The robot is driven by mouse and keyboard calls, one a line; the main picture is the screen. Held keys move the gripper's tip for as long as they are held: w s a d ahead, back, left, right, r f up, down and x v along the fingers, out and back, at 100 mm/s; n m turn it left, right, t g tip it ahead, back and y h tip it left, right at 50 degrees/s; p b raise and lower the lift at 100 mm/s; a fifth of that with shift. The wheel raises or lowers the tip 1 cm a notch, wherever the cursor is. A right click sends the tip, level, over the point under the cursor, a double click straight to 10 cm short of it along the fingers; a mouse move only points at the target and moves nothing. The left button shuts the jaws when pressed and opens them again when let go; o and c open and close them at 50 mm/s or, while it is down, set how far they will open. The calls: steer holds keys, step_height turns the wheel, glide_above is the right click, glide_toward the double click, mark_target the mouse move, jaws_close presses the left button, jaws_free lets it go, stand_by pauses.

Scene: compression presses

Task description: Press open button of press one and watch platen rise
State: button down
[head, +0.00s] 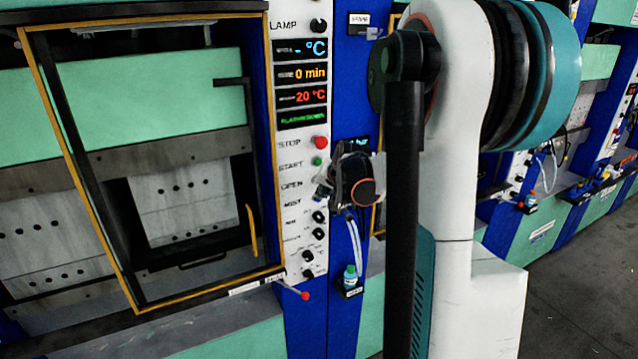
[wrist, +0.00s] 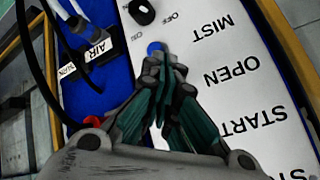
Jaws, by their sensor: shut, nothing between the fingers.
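The panel (head: 291,235) of the nearest press carries STOP, START, OPEN and MIST labels. The red STOP button (head: 320,142) and green START button (head: 318,161) show in the head view. My gripper (head: 323,192) is at the panel just right of the OPEN and MIST labels. In the wrist view my gripper (wrist: 166,62) is shut and empty, its tips close to the panel. A blue button (wrist: 155,47) shows just past the tips, roughly in line with MIST. The button beside OPEN (wrist: 231,70) is hidden by the fingers. Contact cannot be told. The platen (head: 185,150) shows behind the press's yellow-edged frame.
Panel displays (head: 302,73) read 0 min and 20 °C. Below are several black knobs (head: 319,217) and a red-ended lever (head: 305,295). Other presses stand at right, with clear floor (head: 590,290).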

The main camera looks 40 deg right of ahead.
steer(key=shift+w, duration=0.2)
stand_by(0.6)
steer(key=shift+w+d, duration=0.1)
steer(key=shift+w, duration=0.1)
